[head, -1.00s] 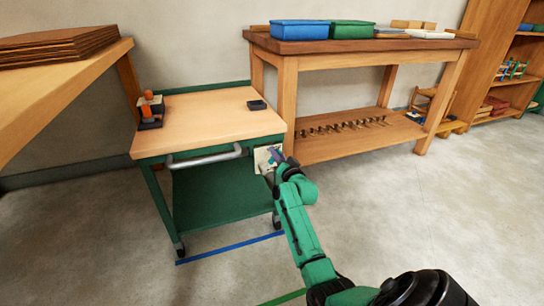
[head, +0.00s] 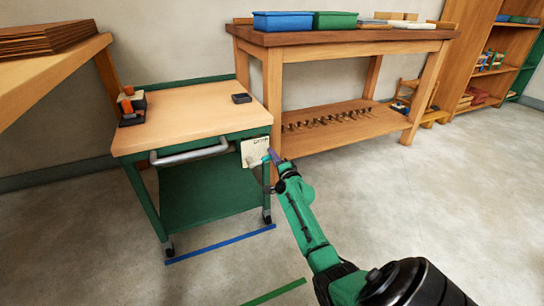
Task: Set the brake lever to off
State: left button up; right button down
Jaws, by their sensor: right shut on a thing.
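The wheeled cart (head: 195,128) has a wooden top and a green frame. A pale plate (head: 254,150) with small dark marking is on its front right corner, beside the push handle. The brake lever is at this plate, small and mostly hidden by my gripper. My right gripper (head: 271,158) is at the plate's right edge, shut on the brake lever. The marking is too small to read, so I cannot tell the lever's exact setting. My left gripper is not in view.
The grey push handle (head: 190,152) runs along the cart's front. An orange and black tool (head: 131,105) and a dark block (head: 241,98) are on top. A workbench (head: 345,38) with bins stands close to the right. Blue tape (head: 220,244) marks the open floor.

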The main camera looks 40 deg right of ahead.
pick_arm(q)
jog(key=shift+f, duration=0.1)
pick_arm(e)
jog(key=shift+f, duration=0.15)
jog(key=c, duration=0.7)
grip_release()
pick_arm(q)
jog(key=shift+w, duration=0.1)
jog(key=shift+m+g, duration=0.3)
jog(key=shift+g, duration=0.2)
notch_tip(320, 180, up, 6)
jog(key=p, duration=0.4)
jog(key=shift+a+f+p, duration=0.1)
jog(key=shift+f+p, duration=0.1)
jog(key=shift+p, duration=0.1)
pick_arm(e)
jog(key=v, duration=1.4)
jog(key=shift+s, duration=0.25)
jog(key=shift+a, duration=0.15)
